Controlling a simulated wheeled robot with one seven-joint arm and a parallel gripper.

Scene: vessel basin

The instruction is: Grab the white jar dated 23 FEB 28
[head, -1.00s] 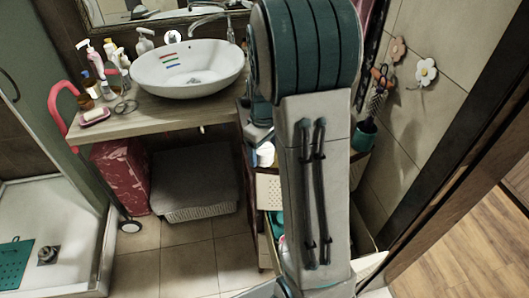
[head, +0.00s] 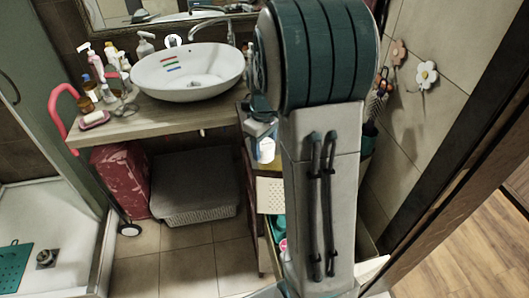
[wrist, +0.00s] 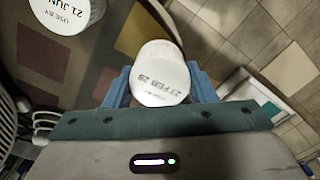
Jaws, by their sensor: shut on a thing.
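In the wrist view a white jar (wrist: 161,76) sits between the two blue fingers of my gripper (wrist: 159,70). Its pale lid faces the camera with upside-down print that reads about "USE BY 23 FEB 28", partly blurred. My gripper is shut on this jar, one finger against each side. A second white jar (wrist: 68,12), with a lid reading "USE BY 21 JUN", stands apart at the upper left, cut by the frame edge. In the head view a white jar (head: 266,150) shows just below the blue-grey end of my arm; its print is unreadable there.
A wooden counter (head: 170,118) with a white basin (head: 188,72) and several bottles is left of my arm. A grey basket (head: 195,188) and red case (head: 120,182) sit below. A tiled wall (head: 430,110) is close on the right. My arm hides much of the shelf.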

